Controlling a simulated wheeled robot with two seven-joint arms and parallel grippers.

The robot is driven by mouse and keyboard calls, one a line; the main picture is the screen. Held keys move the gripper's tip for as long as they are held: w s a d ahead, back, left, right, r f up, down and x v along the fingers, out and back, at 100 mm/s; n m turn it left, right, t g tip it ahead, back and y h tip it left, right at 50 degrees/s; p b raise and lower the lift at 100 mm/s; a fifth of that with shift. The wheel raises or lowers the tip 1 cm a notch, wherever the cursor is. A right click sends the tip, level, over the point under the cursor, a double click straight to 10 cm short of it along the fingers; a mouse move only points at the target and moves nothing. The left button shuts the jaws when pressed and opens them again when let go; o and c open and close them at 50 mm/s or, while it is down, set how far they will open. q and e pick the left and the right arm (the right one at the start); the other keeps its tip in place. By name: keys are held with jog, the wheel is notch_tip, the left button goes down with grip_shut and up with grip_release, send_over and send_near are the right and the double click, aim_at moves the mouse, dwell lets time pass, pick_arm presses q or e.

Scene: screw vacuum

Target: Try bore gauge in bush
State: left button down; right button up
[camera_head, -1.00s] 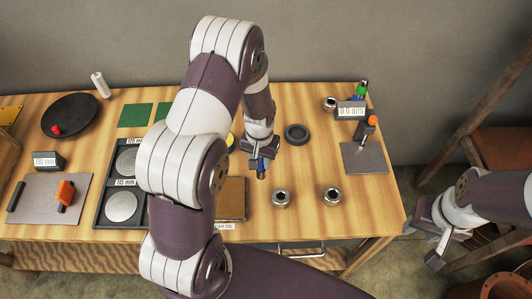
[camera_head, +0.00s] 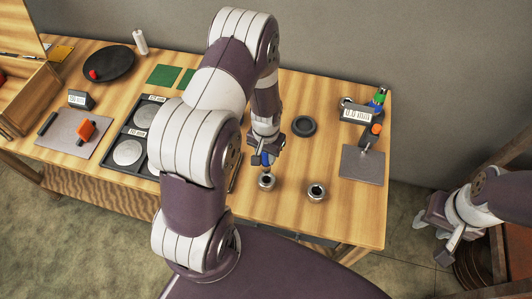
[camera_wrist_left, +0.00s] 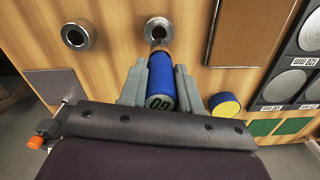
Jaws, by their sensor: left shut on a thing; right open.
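My left gripper (camera_head: 264,150) is shut on the blue-handled bore gauge (camera_wrist_left: 161,80), which bears a dark lettered label. The gauge (camera_head: 267,160) points down at the nearer-left metal bush (camera_head: 266,182). In the left wrist view, its brownish tip overlaps the mouth of this bush (camera_wrist_left: 157,24); I cannot tell whether it is inside or just above. A second, similar bush (camera_head: 316,192) stands to the right on the table, also in the left wrist view (camera_wrist_left: 78,36). My right gripper (camera_head: 442,240) is open and empty, off the table's right side.
A dark ring (camera_head: 303,126) lies behind the bushes. A grey plate (camera_head: 362,166) with an orange-topped stand and a 0.0 mm display (camera_head: 356,115) are at right. A blue cylinder with a yellow end (camera_wrist_left: 224,104) stands near the left gripper. A black tray (camera_head: 122,138) holds discs at left.

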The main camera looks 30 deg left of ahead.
aim_at(267, 166)
pick_arm(q)
jog(key=shift+d+f, duration=0.35)
jog(key=shift+d+f+b, duration=0.1)
jog(key=shift+f+b, duration=0.2)
jog(key=shift+b, duration=0.2)
jog(key=f+b, duration=0.1)
jog(key=a+f+b, duration=0.1)
jog(key=f, duration=0.1)
jog(key=shift+s+f+b, duration=0.15)
jog(key=shift+f+b, duration=0.15)
jog(key=shift+d+f, duration=0.25)
jog(key=shift+d, duration=0.05)
pick_arm(e)
jog(key=f, duration=0.4)
jog(key=shift+s+d, duration=0.15)
jog(key=shift+d, duration=0.05)
pick_arm(q)
jog(key=shift+a, duration=0.15)
pick_arm(e)
jog(key=shift+a, duration=0.1)
jog(key=shift+r, duration=0.15)
pick_arm(q)
jog(key=shift+f+b, duration=0.3)
jog(key=shift+f, duration=0.1)
pick_arm(e)
jog(key=shift+f, duration=0.35)
